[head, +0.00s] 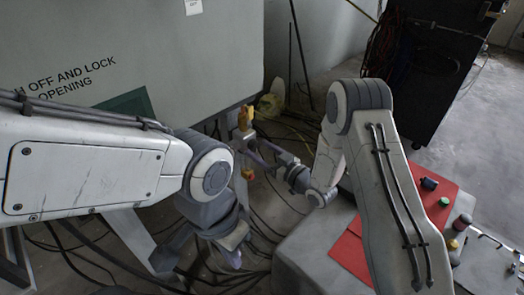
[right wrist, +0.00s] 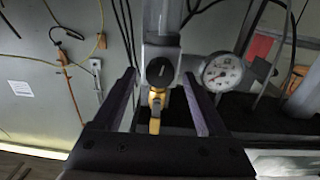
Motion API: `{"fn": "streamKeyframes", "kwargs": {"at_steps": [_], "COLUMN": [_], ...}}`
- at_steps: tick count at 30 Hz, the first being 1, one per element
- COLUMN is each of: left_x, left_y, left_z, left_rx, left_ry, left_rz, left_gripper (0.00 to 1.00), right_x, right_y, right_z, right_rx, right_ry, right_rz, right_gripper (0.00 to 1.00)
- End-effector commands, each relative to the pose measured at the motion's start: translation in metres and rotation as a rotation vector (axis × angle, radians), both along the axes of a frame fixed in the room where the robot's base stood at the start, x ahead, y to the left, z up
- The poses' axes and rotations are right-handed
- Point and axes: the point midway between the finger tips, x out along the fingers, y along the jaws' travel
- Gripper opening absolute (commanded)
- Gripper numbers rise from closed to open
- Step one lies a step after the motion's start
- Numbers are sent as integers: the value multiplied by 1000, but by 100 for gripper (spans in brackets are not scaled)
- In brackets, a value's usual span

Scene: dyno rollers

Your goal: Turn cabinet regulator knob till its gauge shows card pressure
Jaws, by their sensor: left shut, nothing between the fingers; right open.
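In the right wrist view a round black knob (right wrist: 160,71) with a yellow part (right wrist: 156,100) below it shows between the fingers of my right gripper (right wrist: 158,76). The fingers are open, one on each side, with gaps to the knob. A white round gauge (right wrist: 221,72) is just right of the knob; its reading is too small to tell. In the head view my right gripper (head: 250,150) is beside the grey cabinet (head: 190,60), and the knob and gauge cannot be made out. My left gripper (head: 233,254) is lower, shut and empty. A white card (head: 193,6) is on the cabinet, its text unreadable.
Cables (head: 280,215) lie on the floor.

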Motion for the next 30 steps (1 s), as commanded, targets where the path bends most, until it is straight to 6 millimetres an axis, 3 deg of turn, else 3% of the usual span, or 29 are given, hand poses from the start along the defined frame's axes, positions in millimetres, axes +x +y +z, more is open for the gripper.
{"fn": "streamKeyframes", "kwargs": {"at_steps": [5, 18, 30], "left_x": [0, 0, 0], "left_y": [0, 0, 0], "left_z": [0, -3, -3], "left_rx": [0, 0, 0], "left_ry": [0, 0, 0], "left_rz": [0, 0, 0], "left_gripper": [0, 0, 0], "right_x": [-12, -69, -76], "right_y": [-13, -67, -72], "right_z": [0, 0, 1], "right_rx": [0, 0, 0], "right_ry": [3, 1, 0], "right_rz": [-4, -5, -1], "right_gripper": [75, 75, 75]}}
